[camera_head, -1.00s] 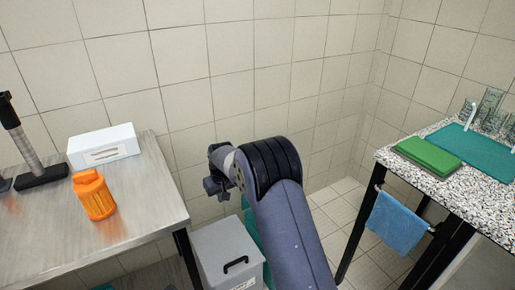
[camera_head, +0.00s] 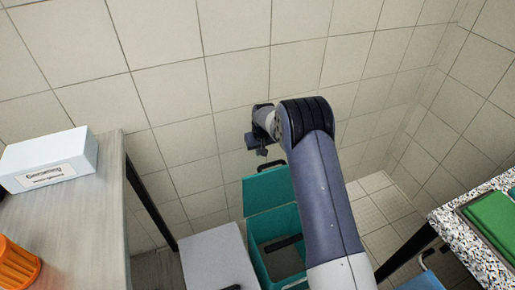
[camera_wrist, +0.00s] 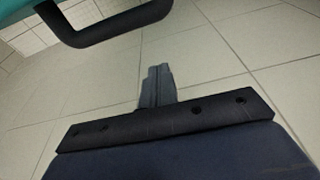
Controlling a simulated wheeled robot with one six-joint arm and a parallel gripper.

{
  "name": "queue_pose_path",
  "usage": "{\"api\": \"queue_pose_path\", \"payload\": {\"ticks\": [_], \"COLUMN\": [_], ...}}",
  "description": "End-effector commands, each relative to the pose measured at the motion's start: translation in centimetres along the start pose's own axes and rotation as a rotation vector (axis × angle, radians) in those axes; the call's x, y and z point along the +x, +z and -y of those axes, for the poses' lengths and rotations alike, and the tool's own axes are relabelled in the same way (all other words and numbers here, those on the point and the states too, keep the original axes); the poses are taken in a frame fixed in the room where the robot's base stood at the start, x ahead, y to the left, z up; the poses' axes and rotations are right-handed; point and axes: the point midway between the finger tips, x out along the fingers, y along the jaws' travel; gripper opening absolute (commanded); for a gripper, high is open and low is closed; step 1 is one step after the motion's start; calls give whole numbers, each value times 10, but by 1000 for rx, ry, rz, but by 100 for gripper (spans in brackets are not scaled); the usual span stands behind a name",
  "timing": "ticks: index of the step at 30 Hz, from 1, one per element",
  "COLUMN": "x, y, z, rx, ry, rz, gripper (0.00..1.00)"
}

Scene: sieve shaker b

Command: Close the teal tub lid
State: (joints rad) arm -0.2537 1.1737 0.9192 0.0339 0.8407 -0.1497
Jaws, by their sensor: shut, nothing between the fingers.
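The teal tub (camera_head: 258,262) stands on the floor, its opening facing up. Its teal lid (camera_head: 265,192) is raised steeply at the far side, near the tiled wall. A black handle (camera_head: 271,164) is at the lid's top edge. My gripper (camera_head: 262,152) is shut and empty, and in the head view it shows just above the handle. In the wrist view my gripper (camera_wrist: 157,74) points over bare floor tiles. There the black handle (camera_wrist: 115,28) and a strip of teal show at the top left, apart from the fingers. My arm hides the tub's right side.
A grey lidded box (camera_head: 215,258) stands left of the tub. A speckled counter (camera_head: 462,238) is at the right. Bare floor (camera_head: 375,208) lies behind right.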

Motion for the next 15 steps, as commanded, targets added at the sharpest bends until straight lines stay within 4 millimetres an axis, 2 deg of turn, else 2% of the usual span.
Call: {"api": "queue_pose_path", "payload": {"ticks": [3,5,15], "x": [26,16,8], "y": [1,7,34], "z": [0,0,0], "rx": [0,1,0], "ry": [-1,0,0], "rz": [3,-1,-1], "gripper": [0,0,0]}}
